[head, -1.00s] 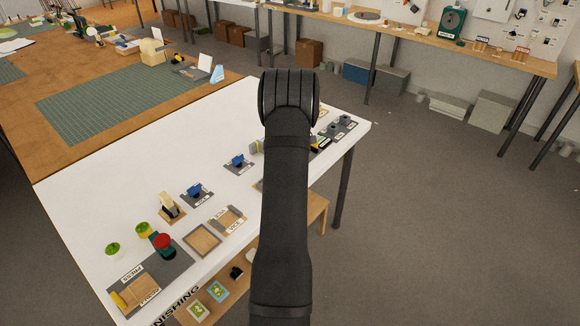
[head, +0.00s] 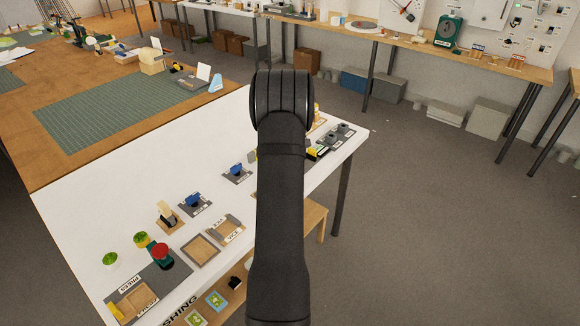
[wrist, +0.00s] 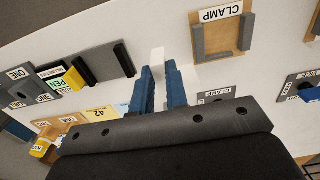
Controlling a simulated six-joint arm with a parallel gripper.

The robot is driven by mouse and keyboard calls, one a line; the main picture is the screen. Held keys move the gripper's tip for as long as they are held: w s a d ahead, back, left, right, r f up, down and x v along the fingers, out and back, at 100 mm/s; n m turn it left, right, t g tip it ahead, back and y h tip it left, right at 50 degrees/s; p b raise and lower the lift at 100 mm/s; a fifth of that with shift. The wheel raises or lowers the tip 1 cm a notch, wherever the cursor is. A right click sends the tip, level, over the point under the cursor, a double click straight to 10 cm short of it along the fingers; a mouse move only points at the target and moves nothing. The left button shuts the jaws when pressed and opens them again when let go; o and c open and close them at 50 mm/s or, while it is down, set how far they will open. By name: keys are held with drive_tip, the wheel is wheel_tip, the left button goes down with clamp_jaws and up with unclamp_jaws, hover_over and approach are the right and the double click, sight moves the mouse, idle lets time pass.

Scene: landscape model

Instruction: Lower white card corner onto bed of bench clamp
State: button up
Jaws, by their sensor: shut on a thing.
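My gripper (wrist: 160,88) shows in the wrist view with two blue fingers shut on a white card (wrist: 158,58). The card is a narrow white strip past the fingertips, hard to tell from the white table behind it. A wooden bed with grey edge bars and a CLAMP label (wrist: 228,38) lies ahead and to the right of the fingers, apart from the card. A second CLAMP label (wrist: 219,93) sits on a grey plate right of the fingers, partly hidden by the gripper body. In the head view my arm hides the gripper and card.
A dark tray with raised bars (wrist: 103,65) lies left of the fingers. Several labelled plates and a yellow item (wrist: 73,79) are at far left. A grey plate with a blue part (wrist: 303,88) is at far right. Bare white table (head: 120,175) shows in the head view.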

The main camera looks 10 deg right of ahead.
drive_tip(key=s+a, duration=0.1)
drive_tip(key=a, duration=0.1)
drive_tip(key=s+a, duration=0.1)
drive_tip(key=s, duration=0.1)
drive_tip(key=s+a, duration=0.2)
drive_tip(key=shift+s+a+f, duration=0.25)
drive_tip(key=shift+a+f, duration=0.1)
drive_tip(key=shift+f, duration=1.95)
drive_tip(key=o, duration=0.8)
drive_tip(key=shift+o, duration=0.2)
drive_tip(key=shift+r, duration=0.15)
wheel_tip(320, 180, up, 7)
drive_tip(key=shift+f, duration=0.2)
drive_tip(key=shift+f, duration=3.45)
